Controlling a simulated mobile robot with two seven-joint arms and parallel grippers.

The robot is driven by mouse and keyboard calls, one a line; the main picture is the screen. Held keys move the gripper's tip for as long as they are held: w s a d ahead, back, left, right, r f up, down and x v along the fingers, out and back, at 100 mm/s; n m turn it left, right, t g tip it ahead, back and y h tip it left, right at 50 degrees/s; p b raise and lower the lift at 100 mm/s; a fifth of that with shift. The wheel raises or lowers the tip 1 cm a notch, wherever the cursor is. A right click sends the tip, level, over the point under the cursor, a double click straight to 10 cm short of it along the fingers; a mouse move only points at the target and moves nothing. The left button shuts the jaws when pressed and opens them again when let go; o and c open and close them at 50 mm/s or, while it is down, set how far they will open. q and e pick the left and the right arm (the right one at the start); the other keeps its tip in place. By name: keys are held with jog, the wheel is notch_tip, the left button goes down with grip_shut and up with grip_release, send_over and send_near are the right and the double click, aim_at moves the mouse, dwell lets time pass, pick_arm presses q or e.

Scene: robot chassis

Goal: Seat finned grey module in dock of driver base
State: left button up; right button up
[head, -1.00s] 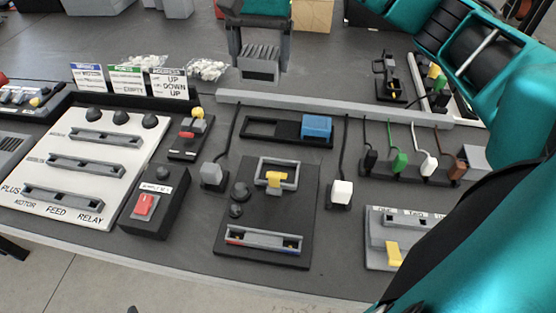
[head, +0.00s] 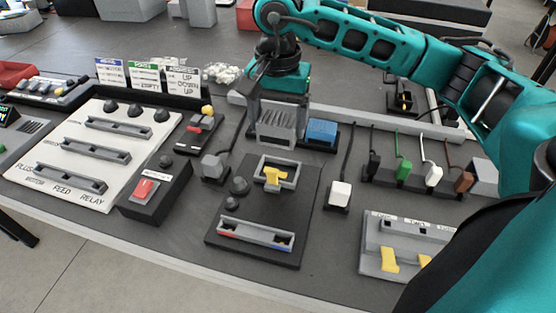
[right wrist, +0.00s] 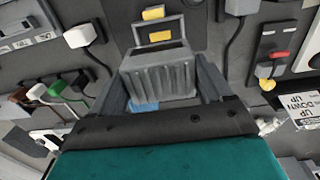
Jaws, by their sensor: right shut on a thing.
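The finned grey module (head: 277,124) is held between the two fingers of my right gripper (head: 276,132), above the table. In the right wrist view the module (right wrist: 160,78) shows its ribbed side, with a finger on each side. The black driver base (head: 242,205) lies on the table below and in front of the module. It carries a grey square frame (head: 292,172) with a yellow latch (head: 275,177), two dark knobs and a long grey slot (head: 255,234) with red and blue ends. The module is apart from the base. My left gripper is not in view.
A blue block (head: 322,131) sits in a black tray just right of the module. A white plug (head: 340,195) and a grey plug (head: 214,167) flank the base. A white relay panel (head: 80,165) and a red switch box (head: 157,193) lie left. A grey rail (head: 365,122) runs behind.

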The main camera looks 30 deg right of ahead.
aim_at(278, 158)
notch_tip(278, 158, down, 10)
jog(key=shift+r+b, duration=0.1)
jog(key=shift+b, duration=0.25)
jog(key=shift+f, duration=0.3)
jog(key=o, duration=1.1)
jog(key=shift+r, duration=0.1)
jog(key=shift+r, duration=0.1)
notch_tip(278, 158, up, 12)
jog(key=shift+r+p, duration=0.1)
jog(key=shift+p, duration=0.4)
